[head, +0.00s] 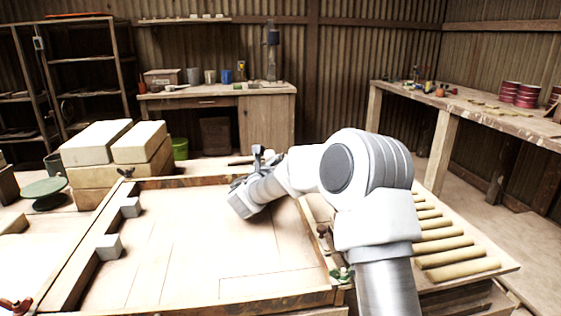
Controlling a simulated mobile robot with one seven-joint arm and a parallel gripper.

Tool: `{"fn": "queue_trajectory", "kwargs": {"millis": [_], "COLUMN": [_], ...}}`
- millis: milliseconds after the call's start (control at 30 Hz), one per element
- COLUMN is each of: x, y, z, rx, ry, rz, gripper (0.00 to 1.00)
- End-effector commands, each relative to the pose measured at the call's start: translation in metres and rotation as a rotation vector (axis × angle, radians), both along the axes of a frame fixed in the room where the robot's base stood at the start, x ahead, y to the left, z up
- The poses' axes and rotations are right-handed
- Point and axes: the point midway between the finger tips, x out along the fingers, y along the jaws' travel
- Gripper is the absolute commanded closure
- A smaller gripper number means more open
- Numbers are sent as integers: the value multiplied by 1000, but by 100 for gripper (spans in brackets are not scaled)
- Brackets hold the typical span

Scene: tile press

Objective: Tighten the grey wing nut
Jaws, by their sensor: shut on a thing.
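My gripper (238,183) is at the far right corner of the wooden press frame (180,183), reached from the right by my white arm. Its dark fingers are small in the head view and partly hidden by my wrist. They are shut at the corner where the grey wing nut would sit. The nut itself is hidden behind the fingers and wrist, so its angle and seating cannot be seen. Other wing nuts show around the frame: a black one (126,173) at the far left corner, a red one (16,305) at the near left, a brown one (322,231) and a green one (341,273) on the right.
Two grey blocks (108,247) (130,207) sit along the left rail. Pale stacked slabs (97,142) stand beyond the frame's left side. Several wooden rollers (458,270) lie on the right. The pale board (190,245) inside the frame is clear.

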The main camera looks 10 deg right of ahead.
Motion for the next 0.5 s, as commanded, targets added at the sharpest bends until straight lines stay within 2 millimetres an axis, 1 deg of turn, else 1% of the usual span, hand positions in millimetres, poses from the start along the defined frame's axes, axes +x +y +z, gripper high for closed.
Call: {"fn": "queue_trajectory", "kwargs": {"millis": [167,500], "x": [0,1], "y": [2,3], "z": [2,4], "rx": [0,-1], "ry": [-1,0], "rz": [-60,-267], "gripper": [100,100]}}
